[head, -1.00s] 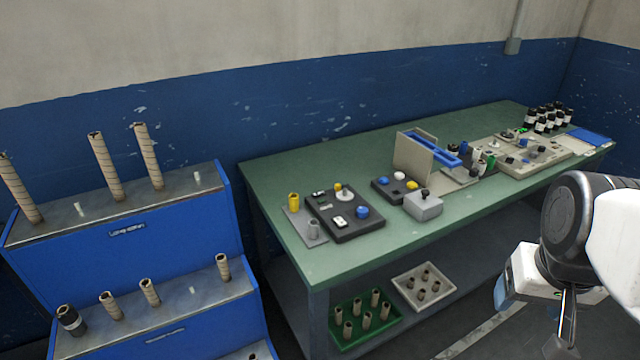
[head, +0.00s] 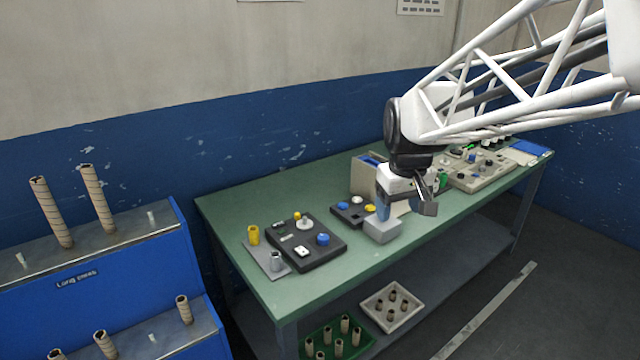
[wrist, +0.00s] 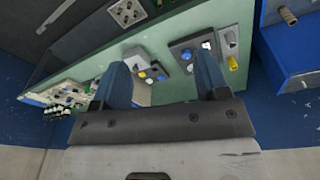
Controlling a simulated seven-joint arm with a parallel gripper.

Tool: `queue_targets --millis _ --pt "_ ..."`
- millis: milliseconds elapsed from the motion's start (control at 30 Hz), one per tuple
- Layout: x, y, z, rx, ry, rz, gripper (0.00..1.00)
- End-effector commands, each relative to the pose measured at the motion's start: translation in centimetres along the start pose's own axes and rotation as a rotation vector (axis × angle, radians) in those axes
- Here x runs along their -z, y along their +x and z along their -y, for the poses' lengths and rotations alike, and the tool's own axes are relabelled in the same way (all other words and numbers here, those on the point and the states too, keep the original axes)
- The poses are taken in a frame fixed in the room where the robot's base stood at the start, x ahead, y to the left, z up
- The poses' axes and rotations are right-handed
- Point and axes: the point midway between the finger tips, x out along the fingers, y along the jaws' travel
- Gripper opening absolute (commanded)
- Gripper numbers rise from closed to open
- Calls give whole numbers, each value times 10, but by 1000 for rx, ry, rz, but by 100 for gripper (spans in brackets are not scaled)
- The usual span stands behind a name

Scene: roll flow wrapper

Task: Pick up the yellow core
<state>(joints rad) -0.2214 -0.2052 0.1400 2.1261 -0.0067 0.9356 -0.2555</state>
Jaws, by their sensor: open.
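The yellow core (head: 253,235) is a short upright cylinder on a grey plate (head: 263,258) at the left end of the green table. In the wrist view the yellow core (wrist: 232,63) shows to the right, outside my right finger. My gripper (head: 408,209) is open and empty, above the table near the grey box, well to the right of the yellow core. Its two blue-grey fingers (wrist: 163,80) are spread apart in the wrist view.
A black panel (head: 318,252) with blue and yellow knobs stands right of the plate. A grey box (head: 381,229) is below my gripper. The blue rack (head: 150,262) with cardboard cores stands left of the table (head: 225,200). The table's back left is clear.

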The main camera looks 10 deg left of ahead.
Motion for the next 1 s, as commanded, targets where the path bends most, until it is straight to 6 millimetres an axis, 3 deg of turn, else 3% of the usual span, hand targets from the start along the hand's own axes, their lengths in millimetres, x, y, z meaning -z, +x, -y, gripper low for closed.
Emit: queue_targets --millis 100,567,1000 --pt "33 12 8 7 -56 11 68" --pt "151 63 51 32 -269 41 68" --pt "251 134 116 56 -472 69 68"
